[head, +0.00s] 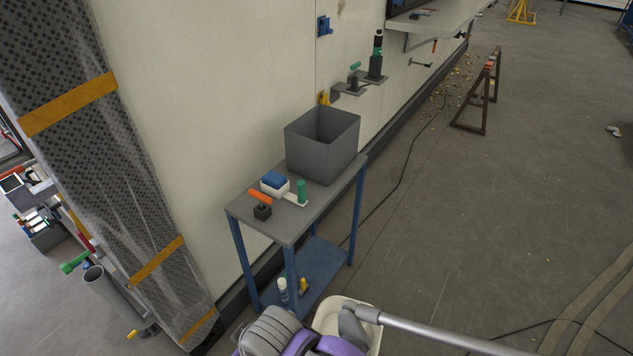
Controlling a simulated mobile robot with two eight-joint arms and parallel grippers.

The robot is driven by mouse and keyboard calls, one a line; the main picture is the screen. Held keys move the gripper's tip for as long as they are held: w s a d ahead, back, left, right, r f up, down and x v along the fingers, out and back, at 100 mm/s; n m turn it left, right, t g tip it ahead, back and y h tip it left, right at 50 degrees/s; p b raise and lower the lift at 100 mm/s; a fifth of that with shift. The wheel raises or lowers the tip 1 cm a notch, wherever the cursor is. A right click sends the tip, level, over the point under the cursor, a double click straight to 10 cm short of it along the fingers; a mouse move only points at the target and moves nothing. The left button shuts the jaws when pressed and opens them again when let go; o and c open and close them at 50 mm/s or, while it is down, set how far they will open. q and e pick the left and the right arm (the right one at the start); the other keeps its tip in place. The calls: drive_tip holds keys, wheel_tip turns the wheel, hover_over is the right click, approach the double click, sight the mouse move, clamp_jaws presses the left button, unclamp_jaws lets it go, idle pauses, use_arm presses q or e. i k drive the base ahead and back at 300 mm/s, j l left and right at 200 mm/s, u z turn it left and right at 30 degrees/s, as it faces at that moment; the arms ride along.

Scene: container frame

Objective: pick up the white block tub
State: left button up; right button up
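A small white tub (275,190) stands on the grey top of a blue-legged cart (236,208), near its left side. A blue block-like piece (274,178) sits in or on its top; how it rests inside is too small to tell. Neither of my grippers shows in the head view.
On the cart top, a large open grey bin (322,157) stands behind the tub. An orange-and-black tool (262,208) and a green-handled tool (301,190) lie close to the tub. A purple-and-grey machine with a metal tube (450,336) is on the floor in front. Floor at right is mostly clear.

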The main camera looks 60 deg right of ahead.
sight(299, 199)
drive_tip(key=i+z, duration=0.2)
drive_tip(key=z, duration=0.2)
drive_tip(key=i+l+z, duration=0.1)
drive_tip(key=z, duration=0.25)
drive_tip(key=i+j+z, duration=0.1)
drive_tip(key=i+z, duration=0.3)
drive_tip(key=i+j+z, duration=0.1)
drive_tip(key=z, duration=0.3)
